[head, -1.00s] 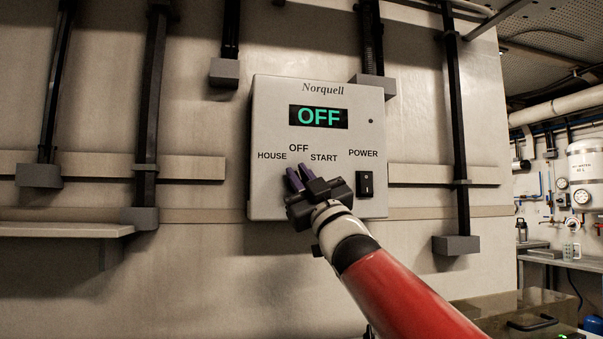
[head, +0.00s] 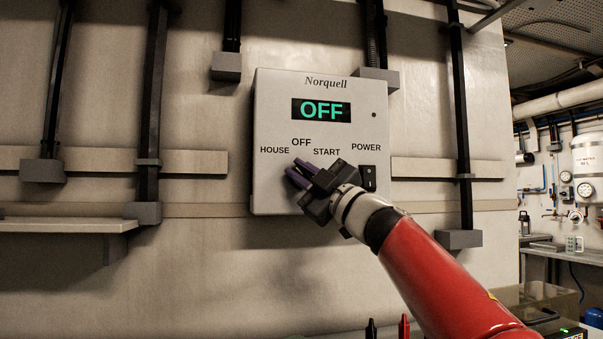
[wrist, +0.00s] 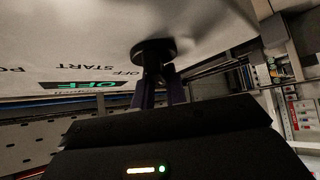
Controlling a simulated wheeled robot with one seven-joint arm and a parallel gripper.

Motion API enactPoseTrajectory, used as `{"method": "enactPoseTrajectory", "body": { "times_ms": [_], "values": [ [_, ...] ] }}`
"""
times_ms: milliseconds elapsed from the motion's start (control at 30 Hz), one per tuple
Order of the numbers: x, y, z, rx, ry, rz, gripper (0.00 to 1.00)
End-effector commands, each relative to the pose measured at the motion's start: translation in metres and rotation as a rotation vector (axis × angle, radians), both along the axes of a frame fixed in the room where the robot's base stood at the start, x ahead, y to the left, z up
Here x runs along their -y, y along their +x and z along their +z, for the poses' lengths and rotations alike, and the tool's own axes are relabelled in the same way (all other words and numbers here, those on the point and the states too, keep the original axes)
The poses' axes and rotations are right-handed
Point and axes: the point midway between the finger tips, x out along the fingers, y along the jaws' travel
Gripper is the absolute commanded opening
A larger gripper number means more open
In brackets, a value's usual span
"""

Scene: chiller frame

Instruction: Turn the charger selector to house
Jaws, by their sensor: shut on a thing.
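The light grey Norquell charger box (head: 268,185) hangs on the wall, with OFF in green on its display (head: 321,110). The labels HOUSE, OFF and START sit in an arc below the display. The round black selector knob (wrist: 153,50) shows in the wrist view, standing out from the panel. My gripper (head: 297,172) is in front of the panel just under these labels, its purple fingers shut on the knob. In the head view the fingers and gripper body hide the knob, so its pointing direction cannot be told.
A black power switch (head: 368,178) under POWER is right beside my gripper, partly covered by it. A shelf (head: 65,225) is on the left wall. Dark vertical conduits (head: 150,110) run beside the box. Red and black clamp handles (head: 404,327) stand at the bottom edge.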

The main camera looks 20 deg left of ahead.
Motion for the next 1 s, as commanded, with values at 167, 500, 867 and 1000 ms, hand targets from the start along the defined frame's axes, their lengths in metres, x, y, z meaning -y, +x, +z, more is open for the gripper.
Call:
{"method": "enactPoseTrajectory", "body": {
  "times_ms": [167,500,867,1000],
  "values": [
    [0.000,0.000,0.000,0.001,0.000,0.000,0.00],
    [0.000,0.000,0.000,0.000,0.001,0.000,0.35],
    [0.018,-0.007,-0.014,0.000,0.001,-0.002,0.35],
    [0.039,-0.016,-0.027,0.000,0.001,-0.003,0.35]
  ]
}}
